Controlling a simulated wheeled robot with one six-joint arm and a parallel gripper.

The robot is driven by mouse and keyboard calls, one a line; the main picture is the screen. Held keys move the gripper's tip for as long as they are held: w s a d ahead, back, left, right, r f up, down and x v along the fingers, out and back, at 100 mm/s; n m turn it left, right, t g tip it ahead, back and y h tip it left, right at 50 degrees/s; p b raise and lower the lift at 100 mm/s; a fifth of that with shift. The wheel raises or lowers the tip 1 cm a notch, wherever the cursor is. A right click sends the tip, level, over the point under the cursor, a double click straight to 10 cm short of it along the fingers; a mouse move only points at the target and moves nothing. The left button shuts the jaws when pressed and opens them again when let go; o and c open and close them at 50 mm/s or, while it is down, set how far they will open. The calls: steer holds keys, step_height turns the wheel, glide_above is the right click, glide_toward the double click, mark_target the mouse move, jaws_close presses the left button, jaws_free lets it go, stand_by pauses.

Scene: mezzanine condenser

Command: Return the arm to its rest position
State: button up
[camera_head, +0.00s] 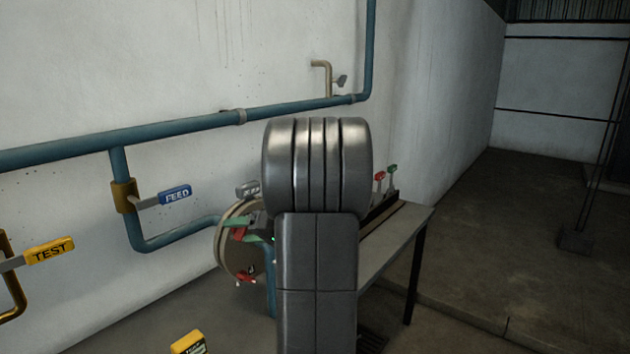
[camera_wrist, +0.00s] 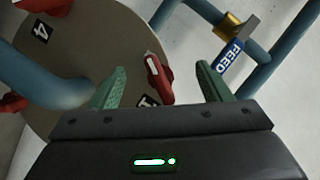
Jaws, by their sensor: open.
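My gripper (camera_wrist: 160,80) is open, its two green fingers spread apart in the wrist view. In that view a red handle (camera_wrist: 154,78) with a white mark, on a round grey-brown disc (camera_wrist: 85,45), appears between the fingertips. I cannot tell whether the fingers touch it. In the head view my green fingers show in front of the same disc (camera_head: 227,255), left of my arm. My arm stands in the middle of the head view and hides part of the disc and the bench. I see nothing held in the gripper.
A blue wall pipe (camera_head: 190,128) crosses behind my arm. A blue FEED handle (camera_head: 175,194) and yellow TEST handle (camera_head: 50,250) stick out at left. A bench (camera_head: 392,245) with red (camera_head: 379,177) and green (camera_head: 392,168) levers stands right. Floor at far right is largely clear.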

steer(key=shift+r+n+t+h+p, duration=0.2)
steer(key=shift+n+t+h+p, duration=0.15)
steer(key=shift+n+p, duration=0.45)
steer(key=shift+f+p, duration=0.1)
steer(key=shift+p, duration=0.2)
steer(key=shift+f, duration=0.1)
